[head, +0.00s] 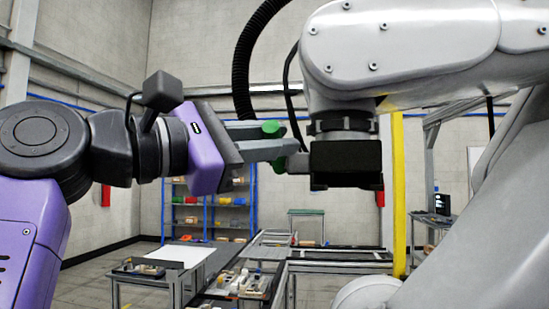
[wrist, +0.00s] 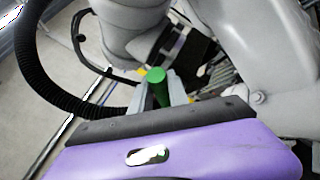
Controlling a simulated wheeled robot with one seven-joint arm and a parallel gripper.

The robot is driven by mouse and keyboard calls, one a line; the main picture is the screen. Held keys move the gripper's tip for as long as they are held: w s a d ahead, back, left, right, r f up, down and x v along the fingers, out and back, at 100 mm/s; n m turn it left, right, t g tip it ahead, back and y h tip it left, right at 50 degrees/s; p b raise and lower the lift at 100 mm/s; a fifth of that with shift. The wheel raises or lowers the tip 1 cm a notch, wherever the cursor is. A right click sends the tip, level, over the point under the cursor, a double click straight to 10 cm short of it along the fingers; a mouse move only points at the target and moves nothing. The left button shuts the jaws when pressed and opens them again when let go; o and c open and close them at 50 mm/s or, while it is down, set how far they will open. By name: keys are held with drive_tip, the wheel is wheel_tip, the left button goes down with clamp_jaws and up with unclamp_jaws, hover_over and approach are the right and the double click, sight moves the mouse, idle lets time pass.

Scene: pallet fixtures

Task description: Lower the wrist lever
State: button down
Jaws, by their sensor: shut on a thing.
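The green wrist lever (head: 270,129) is a short cylinder at the wrist of a large white robot arm (head: 400,45). It also shows in the wrist view as a green upright cylinder (wrist: 156,88). My gripper (head: 283,147) reaches in from the left, with its grey fingers level, and is shut on the lever. Green shows above and below the fingers in the head view. The fingers hide the lever's middle. A black block (head: 346,163) hangs under the white arm's wrist, just right of my fingertips.
A thick black hose (head: 240,70) curves down behind my gripper. A yellow post (head: 398,195) stands behind the white arm. Lower down are a conveyor frame (head: 335,265), a table with a white top (head: 180,256) and blue shelving (head: 208,205). Open air lies below my gripper.

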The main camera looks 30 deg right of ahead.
drive_tip(key=f+m+g+h+b, duration=0.1)
drive_tip(key=m+b, duration=0.1)
drive_tip(key=b, duration=0.1)
drive_tip(key=f+m+h+b, duration=0.1)
drive_tip(key=m+b, duration=0.1)
drive_tip(key=b, duration=0.1)
drive_tip(key=f+m+g+h+b, duration=0.1)
drive_tip(key=m+h+b, duration=0.1)
drive_tip(key=b, duration=0.1)
drive_tip(key=shift+s+a+f+g, duration=0.15)
drive_tip(key=shift+s+a+g, duration=0.15)
drive_tip(key=shift+s, duration=0.1)
drive_tip(key=shift+m, duration=0.3)
drive_tip(key=c, duration=1.3)
unclamp_jaws()
drive_tip(key=shift+a, duration=0.1)
drive_tip(key=b, duration=0.1)
approach(273, 163)
drive_tip(key=s, duration=0.3)
drive_tip(key=shift+s+r, duration=0.3)
